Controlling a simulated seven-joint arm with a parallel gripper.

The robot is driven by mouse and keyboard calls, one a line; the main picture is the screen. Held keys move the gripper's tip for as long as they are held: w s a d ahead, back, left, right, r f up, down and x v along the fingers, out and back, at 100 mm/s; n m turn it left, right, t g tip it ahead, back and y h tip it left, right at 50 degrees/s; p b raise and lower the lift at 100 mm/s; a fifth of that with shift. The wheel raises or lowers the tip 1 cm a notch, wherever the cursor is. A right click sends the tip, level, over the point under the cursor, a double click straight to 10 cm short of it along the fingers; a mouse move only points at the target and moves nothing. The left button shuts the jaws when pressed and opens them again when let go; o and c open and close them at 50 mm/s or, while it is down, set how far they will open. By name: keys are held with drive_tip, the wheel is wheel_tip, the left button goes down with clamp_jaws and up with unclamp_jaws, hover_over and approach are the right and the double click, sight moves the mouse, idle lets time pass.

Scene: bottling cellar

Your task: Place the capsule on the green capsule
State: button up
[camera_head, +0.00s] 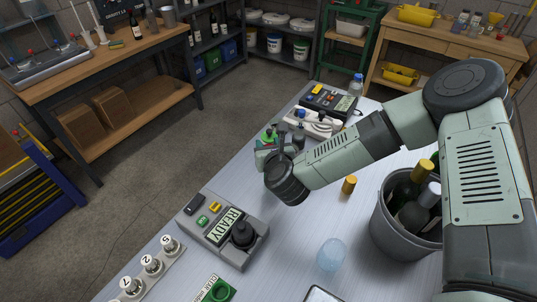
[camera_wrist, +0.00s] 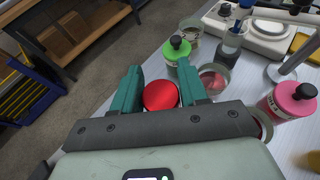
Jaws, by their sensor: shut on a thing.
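My gripper (camera_head: 266,152) is over the far part of the white table in the head view. In the wrist view, its two teal fingers (camera_wrist: 159,78) are shut on a red, round-topped capsule (camera_wrist: 161,96). The head view does not show the capsule clearly. A green object with a black knob (camera_wrist: 178,48) stands just beyond the fingertips in the wrist view, apart from the capsule. I cannot tell whether it is the green capsule. In the head view, a small patch of green (camera_head: 268,134) shows beside my gripper.
A pink, black-knobbed object (camera_wrist: 291,99) and a glass cup (camera_wrist: 213,78) stand right of the fingers. A grey bucket of bottles (camera_head: 398,216), a gold capsule (camera_head: 349,185) and a READY device (camera_head: 226,228) are on the table.

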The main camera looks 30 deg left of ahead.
drive_tip(key=shift+f, duration=1.7)
drive_tip(key=shift+f, duration=0.1)
drive_tip(key=o, duration=0.6)
drive_tip(key=shift+s+d+r, duration=0.1)
drive_tip(key=shift+r, duration=0.1)
drive_tip(key=v, duration=1.1)
drive_tip(key=shift+s+d+r, duration=0.2)
drive_tip(key=shift+s+d, duration=0.05)
